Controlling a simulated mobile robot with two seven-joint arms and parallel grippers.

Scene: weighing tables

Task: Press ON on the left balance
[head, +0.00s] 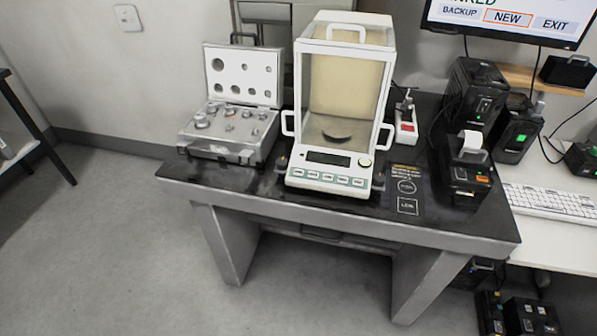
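One balance (330,171) stands on the dark-topped weighing table (440,222) in the head view. It is off-white, with a glass draft shield (345,90) around a round dark pan (337,134). Its display (328,158) looks dark. Below it is a row of several greenish buttons (327,177); their labels are too small to read. A round pale button or knob (366,162) sits right of the display. Neither of my grippers is in view.
An open case of weights (232,122) stands left of the balance. A monitor (510,20) and a keyboard (550,202) are at the far right. The floor left of the table is clear.

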